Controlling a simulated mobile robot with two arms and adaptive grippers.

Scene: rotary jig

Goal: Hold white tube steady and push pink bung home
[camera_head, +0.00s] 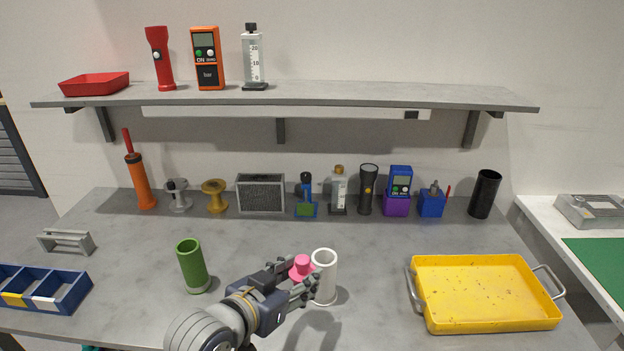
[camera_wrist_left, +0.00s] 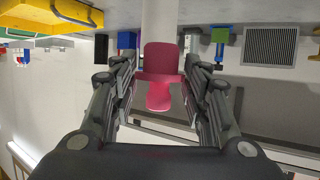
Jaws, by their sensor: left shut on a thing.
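The white tube (camera_head: 325,277) stands upright on the grey bench, its open top showing in the head view. My left gripper (camera_head: 303,283) is just left of the tube and shut on the pink bung (camera_head: 301,267). In the left wrist view the bung (camera_wrist_left: 162,75) sits between the two fingers of the left gripper (camera_wrist_left: 161,68), with the white tube (camera_wrist_left: 159,20) behind it. The bung is outside the tube, beside its upper part; whether they touch I cannot tell. My right gripper is not in view.
A green tube (camera_head: 192,266) stands left of my gripper. A yellow tray (camera_head: 487,318) lies at the right and a blue divided bin (camera_head: 66,300) at the left. Several tools line the back of the bench under a shelf (camera_head: 290,95). The bench between the white tube and tray is clear.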

